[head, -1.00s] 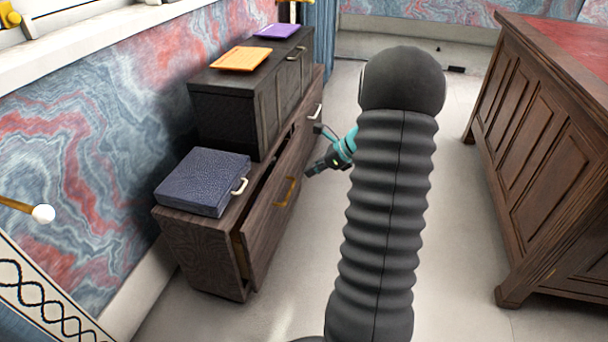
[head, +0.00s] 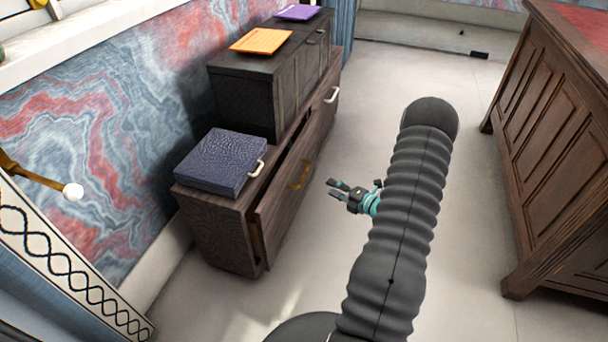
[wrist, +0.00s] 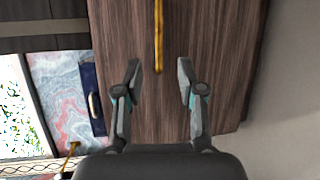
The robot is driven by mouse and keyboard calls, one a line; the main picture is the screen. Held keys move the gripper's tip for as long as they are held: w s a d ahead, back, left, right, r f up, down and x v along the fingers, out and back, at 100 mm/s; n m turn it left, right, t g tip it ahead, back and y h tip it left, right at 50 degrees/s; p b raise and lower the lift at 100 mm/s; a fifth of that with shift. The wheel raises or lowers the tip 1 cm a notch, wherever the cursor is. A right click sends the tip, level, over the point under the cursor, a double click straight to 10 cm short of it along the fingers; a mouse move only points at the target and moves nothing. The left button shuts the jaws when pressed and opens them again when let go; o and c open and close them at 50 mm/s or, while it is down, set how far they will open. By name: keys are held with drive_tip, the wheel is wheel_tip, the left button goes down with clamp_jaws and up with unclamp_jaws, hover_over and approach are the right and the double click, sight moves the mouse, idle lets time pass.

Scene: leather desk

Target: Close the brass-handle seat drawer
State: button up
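The seat drawer (head: 282,193) in the low dark wood bench stands partly open, its front pulled away from the bench body. Its brass handle (head: 300,174) is on the drawer front, and the handle also shows upright in the wrist view (wrist: 158,38). My gripper (head: 335,190) is open and empty, to the right of the drawer front and apart from it. In the wrist view my two fingers (wrist: 160,80) point at the drawer front, with the brass handle between and beyond them. My arm does not cover the handle in the head view.
A blue leather box (head: 222,160) lies on the bench's near end. A dark cabinet (head: 245,98) with an orange tray (head: 262,41) and a purple tray (head: 298,12) stands behind it. A large wooden desk (head: 560,150) is at right. Floor between is clear.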

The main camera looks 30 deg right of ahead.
sight(304, 173)
drive_tip(key=x, duration=1.3)
drive_tip(key=shift+w+a+r, duration=0.1)
drive_tip(key=shift+w+a, duration=0.05)
drive_tip(key=shift+w, duration=0.25)
clamp_jaws()
